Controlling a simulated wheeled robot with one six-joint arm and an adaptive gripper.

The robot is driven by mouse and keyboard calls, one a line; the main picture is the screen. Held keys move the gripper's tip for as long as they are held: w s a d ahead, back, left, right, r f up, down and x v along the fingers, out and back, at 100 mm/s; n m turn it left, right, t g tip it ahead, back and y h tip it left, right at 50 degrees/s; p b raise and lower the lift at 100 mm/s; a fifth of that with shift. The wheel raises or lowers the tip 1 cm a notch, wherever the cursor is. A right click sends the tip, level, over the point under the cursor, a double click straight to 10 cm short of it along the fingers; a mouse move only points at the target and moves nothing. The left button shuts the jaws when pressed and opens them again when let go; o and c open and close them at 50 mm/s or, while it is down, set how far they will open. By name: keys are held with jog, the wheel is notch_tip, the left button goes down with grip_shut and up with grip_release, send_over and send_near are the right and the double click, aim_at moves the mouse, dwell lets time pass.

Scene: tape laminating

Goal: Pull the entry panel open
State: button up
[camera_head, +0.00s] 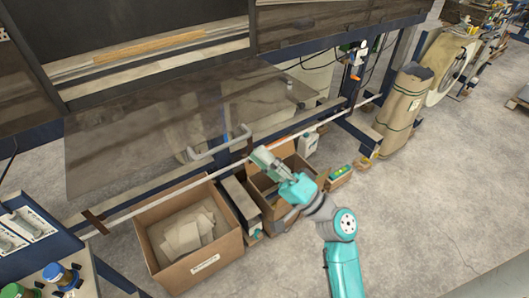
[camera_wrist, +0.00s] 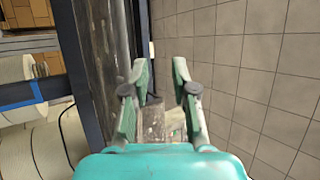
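The entry panel (camera_head: 120,140) is a large dark, see-through sheet on the machine's front, hinged or not I cannot tell. A grey bar handle (camera_head: 218,143) sticks out near its lower edge. My gripper (camera_head: 259,155) is just right of the handle and apart from it in the head view. In the wrist view my gripper (camera_wrist: 160,70) has its two green fingers spread, with nothing held between them. The handle cannot be made out clearly in the wrist view.
A cardboard box with paper (camera_head: 190,235) and a second box (camera_head: 265,190) stand on the floor below the panel. A white rail (camera_head: 150,203) runs along the front. A wrapped roll (camera_head: 402,105) stands at the right. The floor at the lower right is clear.

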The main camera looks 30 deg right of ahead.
jog(key=w+d+f+m+h, duration=0.1)
jog(key=d+f+m, duration=0.1)
jog(key=m, duration=0.2)
jog(key=w+d+f+m+t+h, duration=0.1)
jog(key=d+f+m, duration=0.1)
jog(key=d+m, duration=0.1)
jog(key=w+d+f+m+t+h, duration=0.1)
jog(key=d+f+m, duration=0.1)
jog(key=d+m, duration=0.1)
jog(key=shift+f+m, duration=0.35)
jog(key=shift+m, duration=0.45)
grip_shut()
jog(key=m+t+h, duration=0.3)
jog(key=m+h, duration=0.5)
jog(key=m, duration=0.7)
send_near(288, 104)
jog(key=w+r, duration=0.2)
jog(key=w, duration=0.3)
jog(key=shift+d+r, duration=0.3)
jog(key=shift+r, duration=0.7)
notch_tip(288, 104, up, 6)
jog(key=shift+w+r, duration=0.1)
jog(key=shift+w, duration=0.05)
